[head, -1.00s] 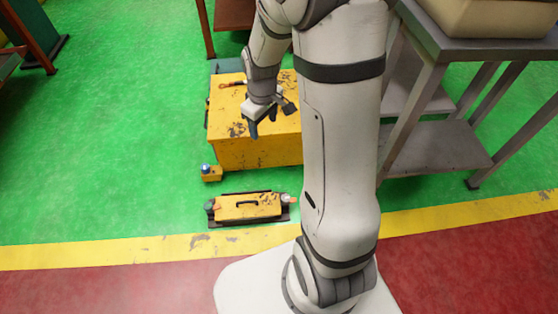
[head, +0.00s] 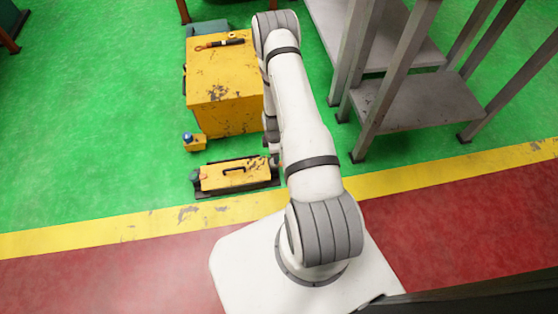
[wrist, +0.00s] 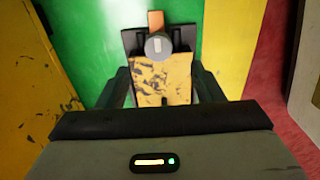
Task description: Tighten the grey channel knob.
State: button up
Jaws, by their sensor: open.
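The grey channel knob (wrist: 158,46) is a round grey disc with a light bar across its face, upper middle of the wrist view. An orange tab (wrist: 156,20) shows just beyond it. The knob sits at the end of the yellow case (wrist: 160,85), which has a dark handle and lies on a dark base on the floor in the head view (head: 236,178). My gripper (wrist: 159,76) is open, its dark fingers apart on either side of the case, with the knob in line between them and not held. In the head view my arm hides the knob.
A large scuffed yellow box (head: 222,90) stands behind the case, with a small yellow block with a blue button (head: 194,143) near its corner. A green knob (head: 195,178) is at the case's left end. Grey metal shelving (head: 415,105) stands at right; green floor is clear at left.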

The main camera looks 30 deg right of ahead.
notch_tip(320, 180, down, 8)
jog(key=b, duration=0.3)
jog(key=shift+c, duration=0.2)
